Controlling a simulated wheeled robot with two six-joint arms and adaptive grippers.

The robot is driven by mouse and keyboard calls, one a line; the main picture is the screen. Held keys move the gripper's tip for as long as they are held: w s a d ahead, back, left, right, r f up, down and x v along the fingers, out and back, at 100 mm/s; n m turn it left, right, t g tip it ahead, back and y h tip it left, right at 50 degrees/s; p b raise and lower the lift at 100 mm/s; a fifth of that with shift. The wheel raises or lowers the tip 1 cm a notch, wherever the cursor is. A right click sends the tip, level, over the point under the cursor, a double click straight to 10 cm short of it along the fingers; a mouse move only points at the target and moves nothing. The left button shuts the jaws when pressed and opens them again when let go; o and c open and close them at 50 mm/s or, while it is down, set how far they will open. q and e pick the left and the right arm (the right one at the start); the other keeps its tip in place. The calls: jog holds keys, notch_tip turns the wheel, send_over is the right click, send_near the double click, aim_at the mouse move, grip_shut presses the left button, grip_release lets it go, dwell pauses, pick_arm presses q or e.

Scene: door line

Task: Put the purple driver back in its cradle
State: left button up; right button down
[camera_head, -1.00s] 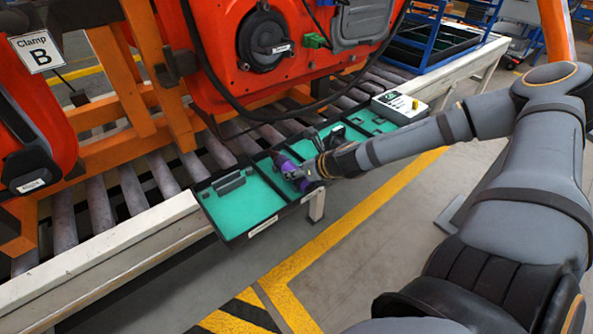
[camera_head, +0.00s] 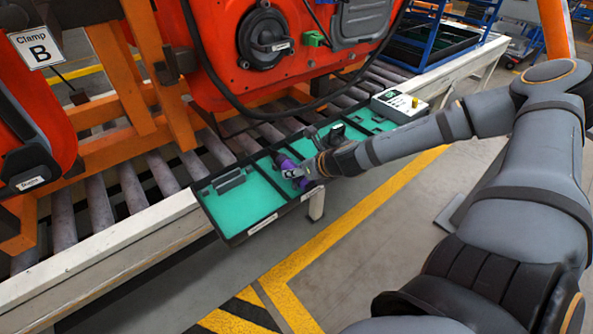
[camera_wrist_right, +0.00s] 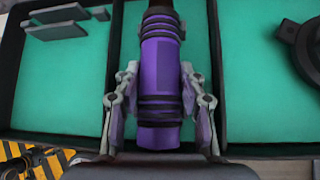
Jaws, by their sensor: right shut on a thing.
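The purple driver (camera_head: 284,161) is at the middle of the long black tray with teal compartments (camera_head: 262,228). My right gripper (camera_head: 300,173) is shut on it. In the right wrist view the driver (camera_wrist_right: 161,62) lies between the two fingers (camera_wrist_right: 160,105), its dark end pointing away over a teal compartment. I cannot tell whether it touches the tray floor. A grey slotted holder (camera_head: 229,181) stands in the tray's left compartment, and it also shows at the upper left of the wrist view (camera_wrist_right: 58,21). It looks empty. My left gripper is not in view.
The tray lies along the roller conveyor's (camera_head: 120,200) near edge. A dark round item (camera_head: 336,133) sits in the tray to the right of the driver. Orange machinery (camera_head: 225,70) stands behind.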

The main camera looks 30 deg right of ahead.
jog(key=shift+s+f, duration=0.1)
jog(key=shift+f, duration=0.05)
jog(key=c, duration=0.7)
grip_release()
jog(key=shift+f, duration=0.1)
